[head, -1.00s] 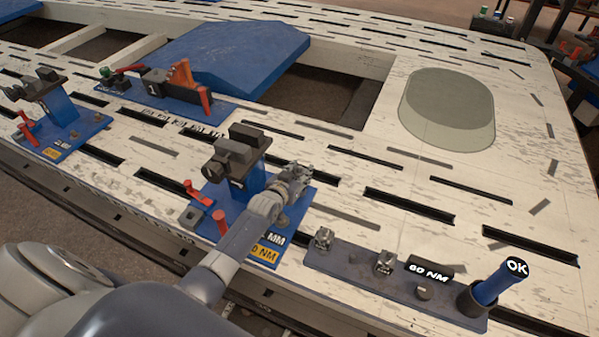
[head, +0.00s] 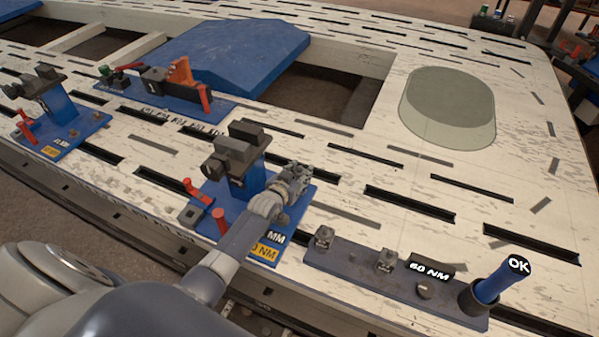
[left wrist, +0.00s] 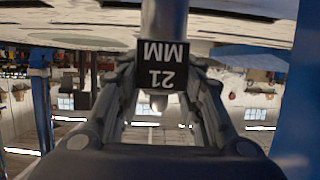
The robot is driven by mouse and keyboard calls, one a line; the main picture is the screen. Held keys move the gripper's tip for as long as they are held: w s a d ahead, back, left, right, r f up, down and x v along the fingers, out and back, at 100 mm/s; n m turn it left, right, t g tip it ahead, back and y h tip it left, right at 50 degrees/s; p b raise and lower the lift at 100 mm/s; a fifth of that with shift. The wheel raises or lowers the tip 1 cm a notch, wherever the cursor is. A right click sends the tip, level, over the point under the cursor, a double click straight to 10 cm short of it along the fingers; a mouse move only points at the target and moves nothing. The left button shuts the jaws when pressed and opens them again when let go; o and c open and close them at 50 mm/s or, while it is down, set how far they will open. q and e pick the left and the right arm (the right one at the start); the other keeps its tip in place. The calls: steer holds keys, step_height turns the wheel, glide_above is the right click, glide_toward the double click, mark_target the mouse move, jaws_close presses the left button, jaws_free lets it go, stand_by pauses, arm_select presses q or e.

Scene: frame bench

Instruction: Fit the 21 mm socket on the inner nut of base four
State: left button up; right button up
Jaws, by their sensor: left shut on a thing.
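My left gripper (head: 293,183) is over the right side of a blue base (head: 232,216), beside its upright post with a dark clamp block (head: 232,152). In the left wrist view, my left gripper (left wrist: 163,100) is shut on the 21 mm socket, whose black "21 MM" label (left wrist: 162,64) appears upside down between the fingers. A metal cylinder (left wrist: 164,18) shows above the label. The gripper and arm hide the inner nut in the head view, so I cannot tell whether the socket touches it. The base's number is not readable. My right gripper is not in view.
A dark rack (head: 350,262) to the right holds metal pieces, a "60 NM" label (head: 431,269) and a blue-handled tool marked "OK" (head: 492,284). Other blue bases (head: 62,138) stand at left. Two red levers (head: 197,190) rise near the gripper's arm.

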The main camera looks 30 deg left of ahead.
arm_select(q)
steer(key=o, duration=1.3)
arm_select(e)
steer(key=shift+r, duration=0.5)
arm_select(q)
steer(key=shift+f, duration=0.15)
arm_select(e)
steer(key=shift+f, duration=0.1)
arm_select(q)
steer(key=shift+s, duration=0.15)
steer(key=shift+s, duration=0.25)
steer(key=v, duration=1.1)
steer(key=shift+r, duration=0.25)
steer(key=shift+s, duration=0.1)
